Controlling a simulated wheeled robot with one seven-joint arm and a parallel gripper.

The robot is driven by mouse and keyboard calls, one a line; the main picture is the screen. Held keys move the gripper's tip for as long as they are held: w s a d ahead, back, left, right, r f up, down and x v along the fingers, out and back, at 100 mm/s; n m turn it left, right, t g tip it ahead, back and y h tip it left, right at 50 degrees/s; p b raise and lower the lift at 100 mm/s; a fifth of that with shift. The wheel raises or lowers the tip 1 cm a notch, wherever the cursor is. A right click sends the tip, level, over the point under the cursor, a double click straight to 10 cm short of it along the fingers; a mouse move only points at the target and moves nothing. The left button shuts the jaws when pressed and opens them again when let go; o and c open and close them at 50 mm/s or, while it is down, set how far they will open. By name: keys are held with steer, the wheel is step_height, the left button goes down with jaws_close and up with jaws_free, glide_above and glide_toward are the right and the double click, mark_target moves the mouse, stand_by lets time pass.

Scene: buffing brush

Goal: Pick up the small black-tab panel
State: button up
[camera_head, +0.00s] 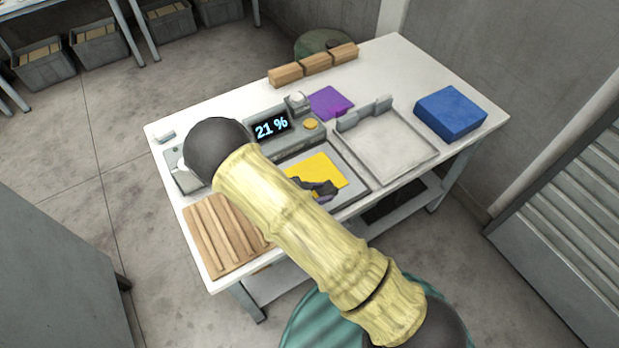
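A yellow panel (318,169) lies on the grey plate of the station in the middle of the table. A dark, jointed shape (322,188) shows over its lower edge, partly hidden behind my yellow arm. It looks like the end of my gripper, but I cannot tell it surely from a black tab. Whether its fingers are open or hold anything does not show. A flat purple panel (331,103) lies behind the station; no black tab shows clearly on it.
A grey console (290,142) reads "21 %" and has an orange button. To its right are a shallow pale tray (388,150) and a blue block (450,112). Wooden blocks (315,64) line the back edge. A slatted wooden rack (222,237) lies front left. My arm crosses the front.

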mark_target(330, 192)
steer(key=p+x, duration=0.1)
steer(key=x, duration=0.3)
steer(key=shift+d+f, duration=0.15)
jaws_close()
